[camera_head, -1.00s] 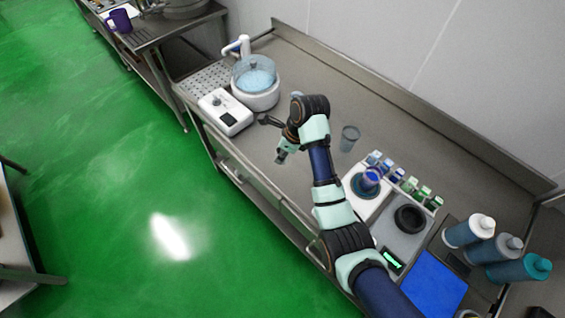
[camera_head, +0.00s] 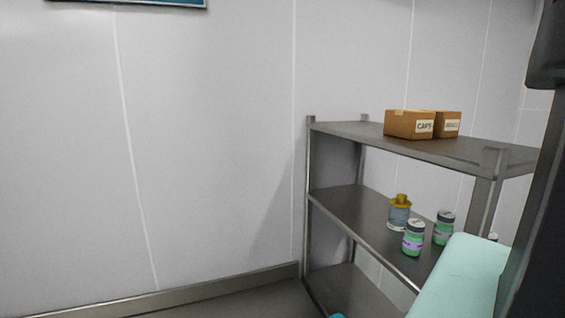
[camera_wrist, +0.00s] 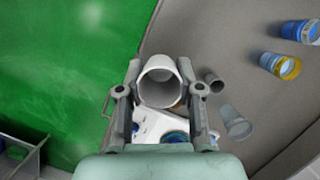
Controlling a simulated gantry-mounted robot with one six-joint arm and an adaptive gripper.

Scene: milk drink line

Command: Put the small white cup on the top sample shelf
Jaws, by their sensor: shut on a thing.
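The small white cup (camera_wrist: 160,66) is between the two fingers of my gripper (camera_wrist: 159,78) in the wrist view. The gripper is shut on it, and the cup's open end faces the wrist camera. A grey bench top and green floor lie beyond it. The sample shelf shows in the head view, with its top board (camera_head: 350,131) at the right. The free part of the top board is at its left end. My gripper and the cup are not in the head view; only a pale green part of my arm shows there.
Two cardboard boxes (camera_head: 410,125) stand on the top board. A yellow-capped bottle (camera_head: 398,216) and green jars (camera_head: 413,240) stand on the middle board. A clear cup (camera_wrist: 236,122) and blue and yellow containers (camera_wrist: 281,65) are on the bench in the wrist view.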

